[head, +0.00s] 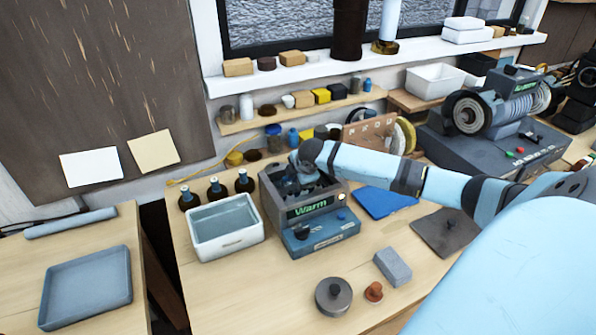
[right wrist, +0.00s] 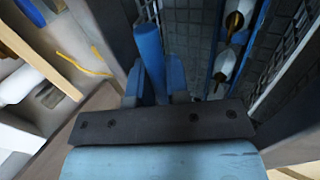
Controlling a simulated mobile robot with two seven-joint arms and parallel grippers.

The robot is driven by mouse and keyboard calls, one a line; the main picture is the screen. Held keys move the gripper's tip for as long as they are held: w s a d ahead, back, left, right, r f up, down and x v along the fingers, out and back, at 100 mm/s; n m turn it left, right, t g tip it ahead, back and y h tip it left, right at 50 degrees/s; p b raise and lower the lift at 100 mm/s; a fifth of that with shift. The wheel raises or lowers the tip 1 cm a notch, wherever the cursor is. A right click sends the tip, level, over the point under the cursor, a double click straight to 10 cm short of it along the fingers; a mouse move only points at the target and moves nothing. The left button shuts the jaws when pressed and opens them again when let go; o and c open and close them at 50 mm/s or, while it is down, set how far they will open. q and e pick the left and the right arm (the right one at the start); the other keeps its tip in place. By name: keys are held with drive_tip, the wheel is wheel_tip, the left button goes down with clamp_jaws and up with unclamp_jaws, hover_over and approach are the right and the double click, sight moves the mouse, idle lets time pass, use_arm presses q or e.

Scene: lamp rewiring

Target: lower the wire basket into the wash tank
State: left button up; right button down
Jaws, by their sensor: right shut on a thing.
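The wash tank (head: 275,218) is a dark grey box with a lit "Warm" display and a blue control base, in the middle of the bench. My right arm reaches in from the right, and my right gripper (head: 304,176) is down at the tank's opening. In the right wrist view, my right gripper (right wrist: 157,88) is shut on an upright blue handle (right wrist: 149,55). Beside it is the wire basket (right wrist: 286,60), with white and brass parts (right wrist: 226,66) among its mesh. In the head view the basket is mostly hidden. I cannot tell its exact depth. My left gripper is out of view.
A white basin (head: 232,243) stands close left of the tank, with brown bottles (head: 216,191) behind it. A round grey lid (head: 333,296), an orange-brown knob (head: 374,291) and a grey block (head: 393,266) lie in front. A blue cloth (head: 384,202) lies to the right.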

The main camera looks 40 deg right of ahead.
drive_tip(key=shift+f, duration=0.15)
drive_tip(key=shift+f, duration=0.1)
idle(0.4)
drive_tip(key=c, duration=1)
unclamp_jaws()
drive_tip(key=shift+r, duration=0.2)
drive_tip(key=shift+s+r, duration=0.2)
drive_tip(key=shift+r, duration=0.3)
drive_tip(key=v, duration=0.6)
drive_tip(key=b+v, duration=0.1)
drive_tip(key=v, duration=0.5)
drive_tip(key=shift+s+a, duration=0.15)
drive_tip(key=shift+s, duration=0.25)
drive_tip(key=shift+f, duration=0.1)
